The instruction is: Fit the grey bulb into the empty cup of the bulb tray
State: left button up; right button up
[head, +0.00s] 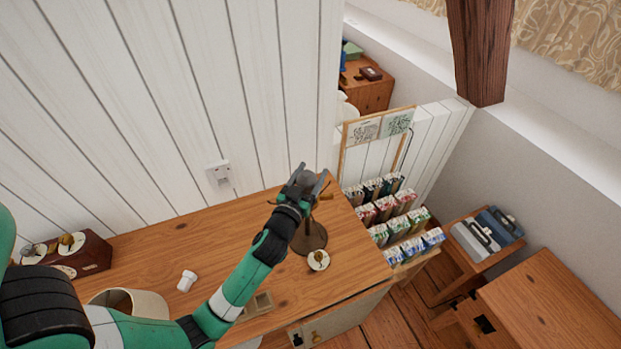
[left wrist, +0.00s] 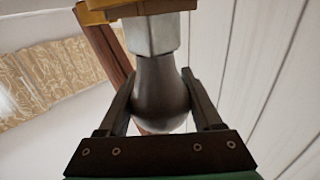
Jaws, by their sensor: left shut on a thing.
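My left gripper (head: 308,184) is shut on the grey bulb (head: 306,178), above the brown lamp stand (head: 312,238) on the wooden desk. In the left wrist view the grey bulb (left wrist: 159,95) sits between the two fingers of the left gripper (left wrist: 160,110). Its pale metal neck (left wrist: 152,34) meets a brass-coloured fitting (left wrist: 135,9) at the top; I cannot tell whether it is screwed in. The bulb tray, a dark wooden block (head: 97,252), stands at the desk's far left with brass-and-white pieces in it. Its empty cup cannot be made out. My right gripper is out of view.
A cream lampshade (head: 148,304), a white piece (head: 187,280) and a small wooden tray (head: 259,303) lie on the desk. A round brass-and-white piece (head: 318,260) lies by the stand. The panelled wall (head: 130,110) closes the back. A rack of boxes (head: 392,215) stands right.

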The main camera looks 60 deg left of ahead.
aim_at(307, 181)
pick_arm(q)
jog(key=s+d+r, duration=0.1)
jog(key=r, duration=0.1)
jog(key=s+d+r, duration=0.1)
jog(key=r, duration=0.1)
jog(key=d+r+p, duration=0.1)
jog(key=r, duration=0.1)
jog(key=shift+s+d+r, duration=0.15)
jog(key=shift+s+d, duration=0.15)
jog(key=shift+s, duration=0.1)
jog(key=s+d+r+p, duration=0.2)
jog(key=s+d+r, duration=0.2)
jog(key=s+d, duration=0.2)
jog(key=shift+d+r, duration=0.25)
jog(key=shift+d, duration=0.45)
